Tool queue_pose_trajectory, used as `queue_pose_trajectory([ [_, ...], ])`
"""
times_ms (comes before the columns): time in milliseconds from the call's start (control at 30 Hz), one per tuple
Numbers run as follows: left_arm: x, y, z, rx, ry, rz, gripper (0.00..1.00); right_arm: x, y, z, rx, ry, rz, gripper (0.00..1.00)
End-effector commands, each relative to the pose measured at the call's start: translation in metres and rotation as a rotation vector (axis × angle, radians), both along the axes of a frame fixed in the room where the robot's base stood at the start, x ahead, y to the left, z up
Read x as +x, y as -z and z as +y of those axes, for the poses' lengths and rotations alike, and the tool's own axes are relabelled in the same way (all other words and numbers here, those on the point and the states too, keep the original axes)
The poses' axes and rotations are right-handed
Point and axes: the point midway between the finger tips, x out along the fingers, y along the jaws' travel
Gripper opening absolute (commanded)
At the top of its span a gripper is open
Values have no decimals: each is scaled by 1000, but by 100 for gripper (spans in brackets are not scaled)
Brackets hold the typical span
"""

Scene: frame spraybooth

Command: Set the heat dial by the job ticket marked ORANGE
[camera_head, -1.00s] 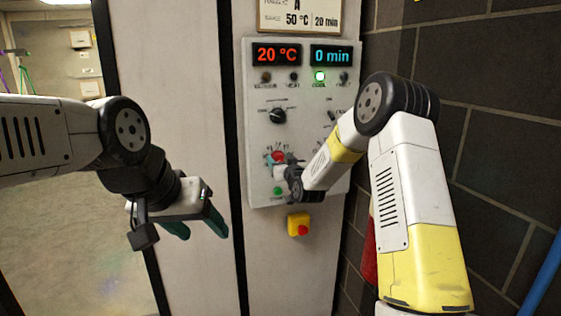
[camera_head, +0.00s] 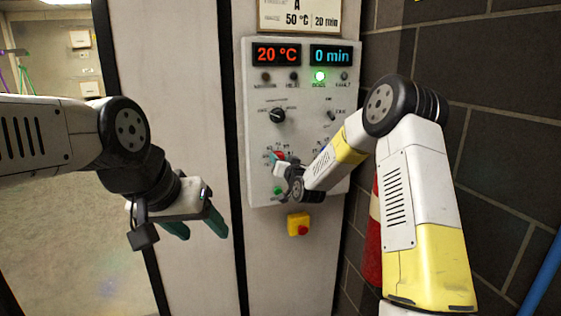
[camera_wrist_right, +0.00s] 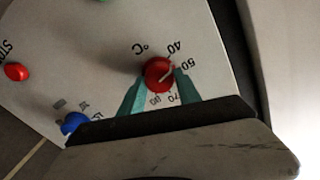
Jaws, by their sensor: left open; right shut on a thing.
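The red heat dial (camera_wrist_right: 157,73) shows in the right wrist view, with °C marks around it; its white line points between 40 and 50. My right gripper (camera_wrist_right: 161,84) is shut on it, one teal finger on each side. In the head view the dial (camera_head: 278,156) is partly hidden by this gripper. The red display (camera_head: 277,55) reads 20 °C. The job ticket (camera_head: 300,17) above the panel shows "A" and "50 °C | 20 min"; its top is cut off, and I cannot see ORANGE. My left gripper (camera_head: 200,229) is open and empty, left of the panel.
A blue dial (camera_wrist_right: 74,123) and a red button (camera_wrist_right: 16,72) sit near the heat dial. A black selector knob (camera_head: 278,115) is above it. A green lamp (camera_head: 320,76) is lit. A yellow box with a red button (camera_head: 299,225) is below the panel.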

Motion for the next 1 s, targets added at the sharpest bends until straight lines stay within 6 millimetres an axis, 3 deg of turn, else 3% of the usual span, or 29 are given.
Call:
queue_pose_trajectory([
  [500,0,0,0,0,0,0,59,0,2,-2,301,1,100,0],
  [1000,0,0,0,0,0,0,59,0,2,-1,350,0,116,0],
])
